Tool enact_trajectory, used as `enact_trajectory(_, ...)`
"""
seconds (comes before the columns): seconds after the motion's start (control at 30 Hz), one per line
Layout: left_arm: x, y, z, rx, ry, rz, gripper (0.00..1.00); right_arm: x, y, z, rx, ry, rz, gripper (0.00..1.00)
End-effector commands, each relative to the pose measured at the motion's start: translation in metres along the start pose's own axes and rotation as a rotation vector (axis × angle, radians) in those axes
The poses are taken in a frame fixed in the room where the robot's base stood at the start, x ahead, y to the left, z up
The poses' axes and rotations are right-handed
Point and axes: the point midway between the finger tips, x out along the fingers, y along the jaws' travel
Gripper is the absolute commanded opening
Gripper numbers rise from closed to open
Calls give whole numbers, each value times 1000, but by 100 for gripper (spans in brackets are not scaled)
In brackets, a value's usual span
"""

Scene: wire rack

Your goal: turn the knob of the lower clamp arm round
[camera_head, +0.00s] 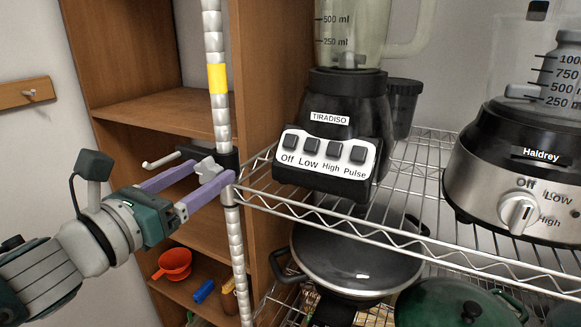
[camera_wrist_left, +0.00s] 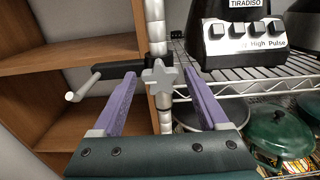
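The clamp arm has a black clamp body (camera_head: 228,160) on the rack's metal post. A thin pale rod (camera_head: 160,161) with a bent end sticks out from it to the left. Its grey star-shaped knob (camera_head: 206,169) faces my arm, and it also shows in the left wrist view (camera_wrist_left: 160,77). My left gripper (camera_head: 210,167) is open, with its purple fingers on either side of the knob. In the left wrist view (camera_wrist_left: 160,74), gaps show between the knob and both fingers. Only one clamp arm shows. My right gripper is in no view.
The wire shelf (camera_head: 300,205) starts right of the clamp and carries a blender (camera_head: 340,120) and a food processor (camera_head: 515,170). Pots stand below. A wooden shelf unit (camera_head: 160,115) stands behind the post, with a red colander (camera_head: 173,264) low down. The post bears yellow tape (camera_head: 217,78).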

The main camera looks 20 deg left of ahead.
Motion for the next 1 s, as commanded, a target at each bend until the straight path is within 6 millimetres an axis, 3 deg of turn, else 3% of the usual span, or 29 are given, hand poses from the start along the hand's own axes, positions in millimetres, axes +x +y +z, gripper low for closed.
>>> enact_trajectory(0.07,0,0,0,0,0,0,66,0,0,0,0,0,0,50)
enact_trajectory(0.67,0,0,0,0,0,0,0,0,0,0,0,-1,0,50)
enact_trajectory(1.0,0,0,0,-35,-1,-1,0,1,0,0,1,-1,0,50)
